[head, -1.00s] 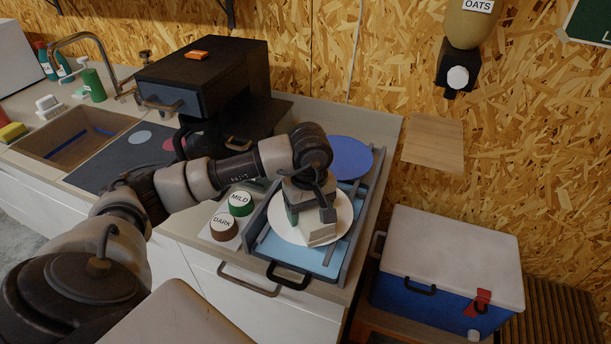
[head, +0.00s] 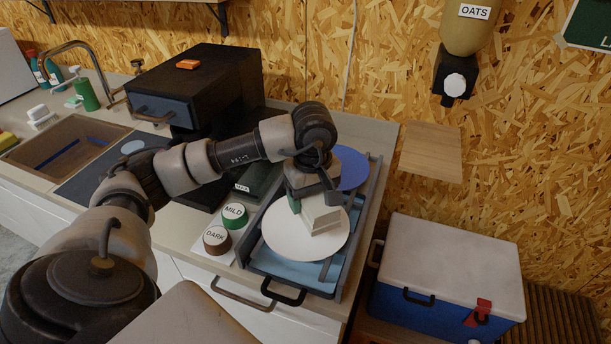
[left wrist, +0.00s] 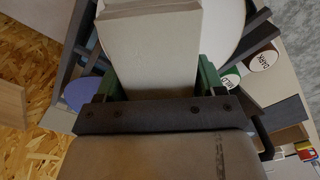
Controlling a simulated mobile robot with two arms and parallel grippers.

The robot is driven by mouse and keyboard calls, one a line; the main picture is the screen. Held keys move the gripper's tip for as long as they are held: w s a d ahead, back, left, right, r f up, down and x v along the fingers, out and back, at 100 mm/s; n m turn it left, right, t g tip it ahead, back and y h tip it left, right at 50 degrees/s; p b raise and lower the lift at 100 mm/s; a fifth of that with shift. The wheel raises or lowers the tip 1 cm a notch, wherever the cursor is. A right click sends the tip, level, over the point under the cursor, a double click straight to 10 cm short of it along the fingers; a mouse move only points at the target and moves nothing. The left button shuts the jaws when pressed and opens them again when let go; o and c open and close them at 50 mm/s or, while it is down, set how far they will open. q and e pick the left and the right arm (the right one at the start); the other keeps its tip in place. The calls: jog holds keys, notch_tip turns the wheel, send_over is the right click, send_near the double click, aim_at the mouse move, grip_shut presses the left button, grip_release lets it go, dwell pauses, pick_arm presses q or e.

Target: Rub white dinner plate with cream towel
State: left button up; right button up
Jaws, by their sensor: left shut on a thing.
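The white dinner plate (head: 290,240) lies in a grey-walled tray (head: 353,240) with a light blue bottom, at the right end of the counter. My left gripper (head: 312,203) is over the plate, shut on the cream towel (head: 322,218), which looks like a folded block. The towel is over the right part of the plate and seems to touch it; a small gap cannot be ruled out. In the left wrist view the towel (left wrist: 150,50) sits between the green fingers and hides part of the plate (left wrist: 222,30). My right gripper is not in view.
Lids marked MILD (head: 234,215) and DARK (head: 217,240) stand left of the tray. A blue disc (head: 350,167) lies at the tray's far end. A black machine (head: 205,85) stands behind my arm. A blue cooler (head: 450,270) is at the right, below counter height.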

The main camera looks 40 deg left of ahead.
pick_arm(q)
jog(key=shift+w+r, duration=0.1)
jog(key=shift+r, duration=0.45)
jog(key=shift+w+a+r+p, duration=0.1)
jog(key=shift+r+p, duration=0.6)
jog(key=shift+r, duration=0.45)
